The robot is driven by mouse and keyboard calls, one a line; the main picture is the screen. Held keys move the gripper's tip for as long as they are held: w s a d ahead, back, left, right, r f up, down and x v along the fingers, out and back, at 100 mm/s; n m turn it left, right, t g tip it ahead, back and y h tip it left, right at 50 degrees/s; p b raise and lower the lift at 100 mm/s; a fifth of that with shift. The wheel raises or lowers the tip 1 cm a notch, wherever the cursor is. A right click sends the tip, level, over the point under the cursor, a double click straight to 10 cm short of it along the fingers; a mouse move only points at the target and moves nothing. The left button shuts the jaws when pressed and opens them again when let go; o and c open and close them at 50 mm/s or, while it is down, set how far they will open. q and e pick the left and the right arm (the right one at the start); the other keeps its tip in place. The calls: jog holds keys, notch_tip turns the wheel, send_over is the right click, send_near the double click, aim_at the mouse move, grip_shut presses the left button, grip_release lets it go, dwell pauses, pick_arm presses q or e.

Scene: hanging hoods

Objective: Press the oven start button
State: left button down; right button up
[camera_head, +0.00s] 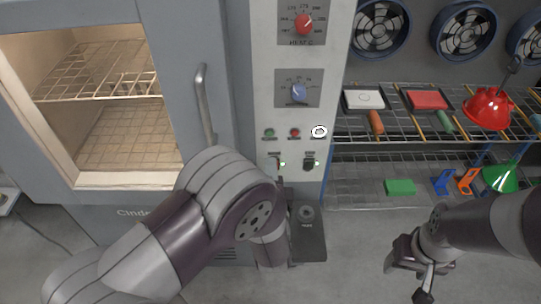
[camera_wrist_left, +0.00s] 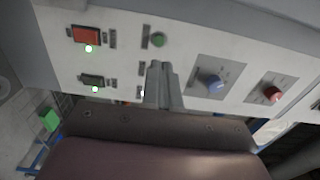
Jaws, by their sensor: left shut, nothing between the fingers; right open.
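The oven's white control panel (camera_head: 262,95) carries a round green button (camera_head: 269,133), a round red button (camera_head: 295,133) and a round white one (camera_head: 319,131). Their labels are too small to read. The green button (camera_wrist_left: 158,40) also shows in the left wrist view, just beyond my left fingertips (camera_wrist_left: 160,68). These fingers are shut and empty, and cover part of the panel there. In the head view my left gripper (camera_head: 279,184) is mostly hidden behind my forearm, below the buttons. Contact cannot be told. My right gripper (camera_head: 407,278) is open and empty, low at right.
Two switches with green lights (camera_head: 309,162) sit below the buttons; a blue knob (camera_head: 298,92) and red knob (camera_head: 304,25) are above. The oven door handle (camera_head: 204,105) stands out left of the panel. A wire shelf (camera_head: 400,140) with trays and a red hood is at right.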

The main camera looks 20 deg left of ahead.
pick_arm(q)
jog(key=v, duration=0.4)
jog(key=shift+s+r, duration=0.1)
jog(key=shift+r, duration=0.15)
dwell(0.5)
